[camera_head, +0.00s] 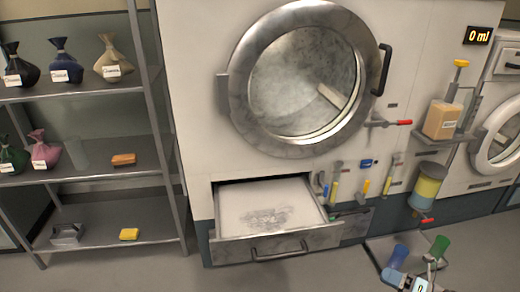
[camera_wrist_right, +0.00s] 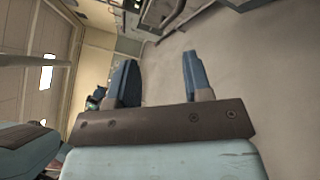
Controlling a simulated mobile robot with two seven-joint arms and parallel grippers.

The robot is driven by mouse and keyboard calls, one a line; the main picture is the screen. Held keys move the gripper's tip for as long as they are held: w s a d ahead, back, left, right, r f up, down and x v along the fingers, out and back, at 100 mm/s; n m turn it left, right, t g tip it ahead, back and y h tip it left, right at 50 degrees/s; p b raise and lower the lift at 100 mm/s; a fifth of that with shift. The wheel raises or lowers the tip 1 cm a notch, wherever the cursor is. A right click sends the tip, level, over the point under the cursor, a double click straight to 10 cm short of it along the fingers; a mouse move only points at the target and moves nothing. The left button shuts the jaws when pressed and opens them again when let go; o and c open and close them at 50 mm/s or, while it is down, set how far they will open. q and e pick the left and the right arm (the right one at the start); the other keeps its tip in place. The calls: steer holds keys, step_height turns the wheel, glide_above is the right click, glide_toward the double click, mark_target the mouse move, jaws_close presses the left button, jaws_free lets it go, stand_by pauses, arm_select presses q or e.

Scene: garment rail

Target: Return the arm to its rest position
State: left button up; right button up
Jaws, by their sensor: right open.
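My right gripper (camera_head: 408,277) shows small at the bottom right edge of the head view, low in front of the machine and partly cut off. In the right wrist view its two blue fingers stand apart with only floor and background between them, so the gripper (camera_wrist_right: 158,62) is open and empty. My left gripper is in neither view.
The washing machine (camera_head: 200,90) has a closed round door (camera_head: 305,80) and a pulled-out drawer (camera_head: 270,245) with white powder. A shelf rack (camera_head: 158,110) with labelled bags stands left. A blue handle (camera_head: 398,256) and a green handle (camera_head: 440,246) are near the right gripper.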

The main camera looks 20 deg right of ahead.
steer(key=a+r+m+h, duration=0.1)
steer(key=a+r+m, duration=0.4)
steer(key=a+m, duration=0.6)
steer(key=a+r+m+h, duration=0.1)
steer(key=a+r+m, duration=0.3)
steer(key=a+m, duration=0.75)
steer(key=a+r+m+h, duration=0.1)
steer(key=a+r+m, duration=0.4)
steer(key=a, duration=1.1)
arm_select(q)
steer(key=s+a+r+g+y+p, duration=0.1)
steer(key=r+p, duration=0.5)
steer(key=p, duration=1)
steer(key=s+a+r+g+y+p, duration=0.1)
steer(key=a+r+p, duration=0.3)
steer(key=p, duration=1.2)
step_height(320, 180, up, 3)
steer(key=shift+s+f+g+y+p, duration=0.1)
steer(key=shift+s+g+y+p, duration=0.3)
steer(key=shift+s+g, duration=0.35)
arm_select(e)
steer(key=s+d+r+g+h, duration=0.1)
steer(key=s+d+r+g, duration=0.1)
steer(key=r, duration=0.4)
steer(key=s+d+r+g+h, duration=0.2)
steer(key=d+r, duration=0.1)
steer(key=r, duration=0.3)
steer(key=shift+s+d+r, duration=0.25)
